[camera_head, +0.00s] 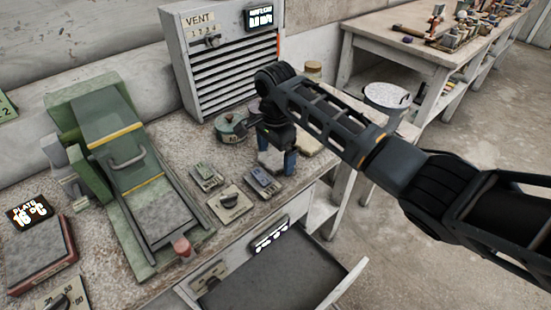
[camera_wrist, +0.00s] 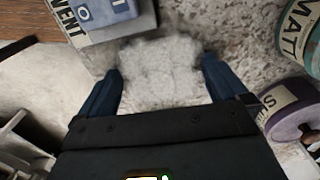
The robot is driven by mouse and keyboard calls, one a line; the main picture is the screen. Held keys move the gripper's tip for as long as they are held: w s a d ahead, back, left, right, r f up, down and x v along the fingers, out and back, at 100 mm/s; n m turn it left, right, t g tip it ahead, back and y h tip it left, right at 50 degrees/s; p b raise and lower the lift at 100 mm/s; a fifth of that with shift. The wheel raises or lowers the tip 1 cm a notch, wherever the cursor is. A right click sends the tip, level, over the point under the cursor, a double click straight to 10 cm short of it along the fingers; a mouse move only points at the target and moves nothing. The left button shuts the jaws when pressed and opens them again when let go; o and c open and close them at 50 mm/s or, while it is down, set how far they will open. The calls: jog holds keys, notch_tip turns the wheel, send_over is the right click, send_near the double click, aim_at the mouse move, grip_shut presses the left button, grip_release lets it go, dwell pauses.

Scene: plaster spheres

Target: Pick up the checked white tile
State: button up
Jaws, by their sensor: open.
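A pale, rough, squarish piece (camera_wrist: 162,70) lies on the speckled bench between my fingers in the wrist view. It looks like the white tile, but I cannot make out a check pattern. My gripper (camera_wrist: 162,82) is open, with one blue finger on each side of the piece and a gap at both sides. In the head view my gripper (camera_head: 276,163) points down low over the bench, and a pale patch (camera_head: 271,157) shows between its fingers. The arm and fingers hide most of it there.
A teal tin marked MATT (camera_wrist: 301,38) and a purple labelled pot (camera_wrist: 290,112) stand at the right in the wrist view. A grey block with a blue top (camera_wrist: 100,14) is at upper left. In the head view a vent cabinet (camera_head: 215,75) stands behind; an open drawer (camera_head: 275,275) is in front.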

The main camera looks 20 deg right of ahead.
jog(key=shift+c, duration=0.3)
jog(key=c, duration=1)
jog(key=shift+r, duration=0.1)
jog(key=shift+c, duration=0.2)
